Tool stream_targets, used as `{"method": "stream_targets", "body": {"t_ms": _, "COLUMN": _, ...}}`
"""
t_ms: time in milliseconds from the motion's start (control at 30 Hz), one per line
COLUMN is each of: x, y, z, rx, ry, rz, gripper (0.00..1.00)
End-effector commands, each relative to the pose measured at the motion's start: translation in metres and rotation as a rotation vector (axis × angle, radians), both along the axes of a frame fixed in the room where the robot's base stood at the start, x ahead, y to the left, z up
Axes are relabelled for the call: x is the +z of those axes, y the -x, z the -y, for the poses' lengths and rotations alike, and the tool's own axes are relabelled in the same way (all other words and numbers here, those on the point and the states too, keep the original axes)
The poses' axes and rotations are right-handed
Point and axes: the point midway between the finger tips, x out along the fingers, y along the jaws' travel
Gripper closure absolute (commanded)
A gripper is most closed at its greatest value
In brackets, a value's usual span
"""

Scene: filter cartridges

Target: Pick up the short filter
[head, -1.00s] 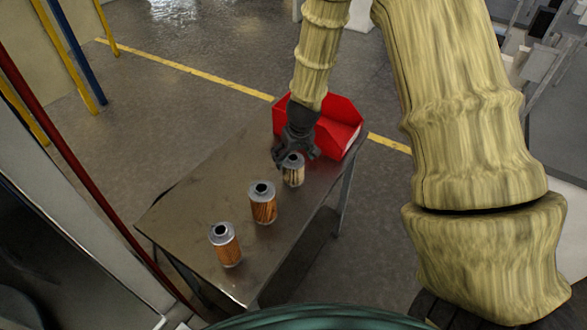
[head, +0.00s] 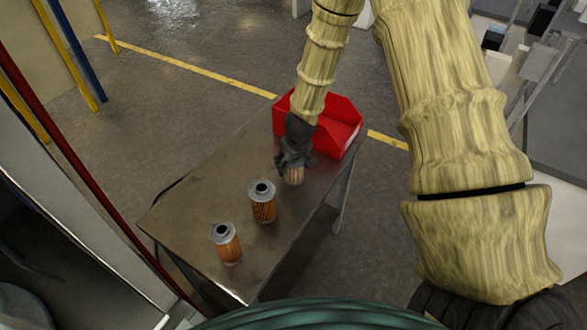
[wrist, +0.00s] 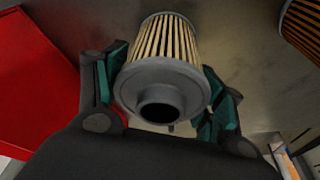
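The short filter (wrist: 165,55), with pale pleats and a grey end cap with a dark hole, stands between my gripper's two fingers in the wrist view. In the head view only its lower pleated part (head: 294,177) shows; my gripper (head: 291,163) covers its top. My gripper also shows in the wrist view (wrist: 165,90), its green-padded fingers spread on either side of the filter. The pads are very close to its sides; a firm grip is not visible. The filter appears to stand on the metal table (head: 190,190).
Two taller orange-brown filters stand nearer on the table, one in the middle (head: 263,203) and one at the front (head: 226,245). One shows at the wrist view's upper right. A red open bin (head: 340,128) sits just behind my gripper. The table's left part is clear.

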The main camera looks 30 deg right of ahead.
Motion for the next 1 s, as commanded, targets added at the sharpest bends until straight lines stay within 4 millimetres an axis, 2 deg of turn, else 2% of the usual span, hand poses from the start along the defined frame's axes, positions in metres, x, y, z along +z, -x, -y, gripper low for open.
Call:
{"method": "stream_targets", "body": {"t_ms": 33, "x": 0.0, "y": 0.0, "z": 0.0, "rx": 0.0, "ry": 0.0, "rz": 0.0, "gripper": 0.48}}
{"method": "stream_targets", "body": {"t_ms": 100, "x": 0.0, "y": 0.0, "z": 0.0, "rx": 0.0, "ry": 0.0, "rz": 0.0, "gripper": 0.61}}
{"method": "stream_targets", "body": {"t_ms": 133, "x": 0.0, "y": 0.0, "z": 0.0, "rx": 0.0, "ry": 0.0, "rz": 0.0, "gripper": 0.64}}
{"method": "stream_targets", "body": {"t_ms": 533, "x": 0.004, "y": -0.001, "z": 0.0, "rx": 0.0, "ry": 0.001, "rz": 0.002, "gripper": 0.64}}
{"method": "stream_targets", "body": {"t_ms": 1000, "x": 0.034, "y": 0.003, "z": 0.0, "rx": -0.001, "ry": 0.0, "rz": 0.0, "gripper": 0.64}}
